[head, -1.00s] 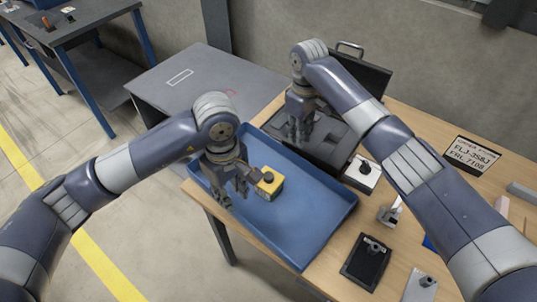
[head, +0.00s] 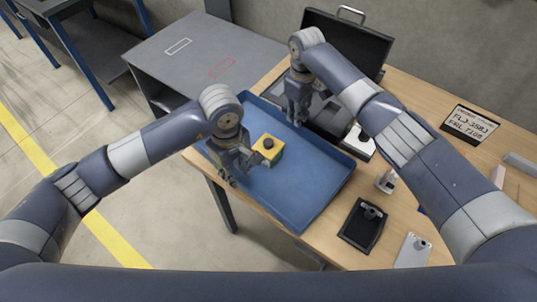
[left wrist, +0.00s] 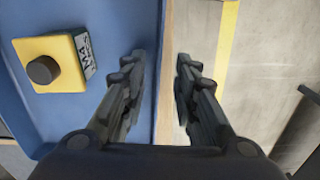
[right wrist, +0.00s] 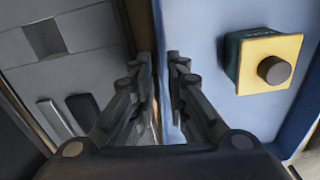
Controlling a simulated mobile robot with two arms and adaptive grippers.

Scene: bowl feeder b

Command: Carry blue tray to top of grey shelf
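The blue tray (head: 300,200) lies on the wooden table, with a yellow box with a dark round knob (head: 268,150) inside it. The grey shelf (head: 190,70) stands behind and left of the table; its top carries a white and a red outline. My left gripper (head: 226,180) is at the tray's left edge. In the left wrist view its open fingers (left wrist: 160,80) are on either side of the tray's rim. My right gripper (head: 296,120) is at the far edge. In the right wrist view its fingers (right wrist: 160,75) straddle the rim, a narrow gap apart.
An open black case (head: 335,125) stands close behind the tray's far edge. A black plate with a fitting (head: 362,225), a white block (head: 358,142) and a sign (head: 470,131) are on the table to the right. The shelf top looks clear.

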